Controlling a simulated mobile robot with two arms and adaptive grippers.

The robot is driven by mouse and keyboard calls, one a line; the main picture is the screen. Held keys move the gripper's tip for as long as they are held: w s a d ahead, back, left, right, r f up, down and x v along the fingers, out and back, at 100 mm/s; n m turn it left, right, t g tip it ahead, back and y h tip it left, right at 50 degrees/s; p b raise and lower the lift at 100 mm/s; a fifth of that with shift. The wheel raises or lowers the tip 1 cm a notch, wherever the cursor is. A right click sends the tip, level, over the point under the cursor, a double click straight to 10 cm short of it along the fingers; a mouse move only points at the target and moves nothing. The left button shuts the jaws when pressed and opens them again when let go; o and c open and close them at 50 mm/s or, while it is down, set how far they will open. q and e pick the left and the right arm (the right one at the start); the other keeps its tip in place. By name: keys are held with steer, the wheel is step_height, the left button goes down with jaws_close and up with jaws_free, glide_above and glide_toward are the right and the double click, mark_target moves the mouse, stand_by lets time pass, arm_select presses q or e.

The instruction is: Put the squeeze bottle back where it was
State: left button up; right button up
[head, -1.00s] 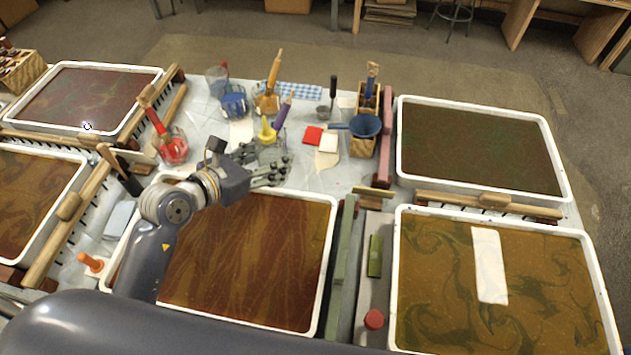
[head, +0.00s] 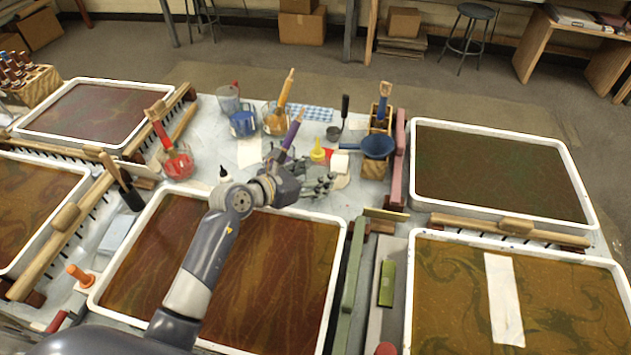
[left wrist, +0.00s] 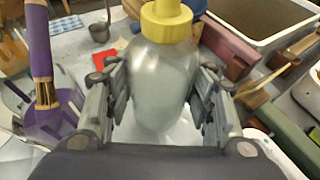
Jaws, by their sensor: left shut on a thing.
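The squeeze bottle (left wrist: 163,80) has a cloudy, translucent body and a yellow cap. It stands between the two fingers of my left gripper (left wrist: 160,105) in the left wrist view, and the gripper is shut on it. In the head view the bottle's yellow top (head: 318,153) shows just beyond the grey fingers of my left gripper (head: 317,185). The bottle looks about upright. Its base is hidden, so I cannot tell whether it touches the table. My right gripper is out of view.
A purple-handled tool (head: 292,130) stands close to the left of the bottle. A marbling tray (head: 337,262) lies below my left arm. Jars with tools (head: 277,122) stand behind.

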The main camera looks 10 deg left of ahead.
arm_select(q)
steer(key=shift+f, duration=1.25)
steer(key=o, duration=0.7)
steer(key=shift+f, duration=0.1)
steer(key=shift+s+a+r, duration=0.1)
steer(key=shift+s+r, duration=0.05)
steer(key=shift+r, duration=0.05)
steer(key=v, duration=1)
steer(key=shift+s+a, duration=0.15)
steer(key=shift+s, duration=0.05)
steer(key=shift+s+a+r, duration=0.3)
steer(key=shift+s+r, duration=0.05)
steer(key=shift+s, duration=0.1)
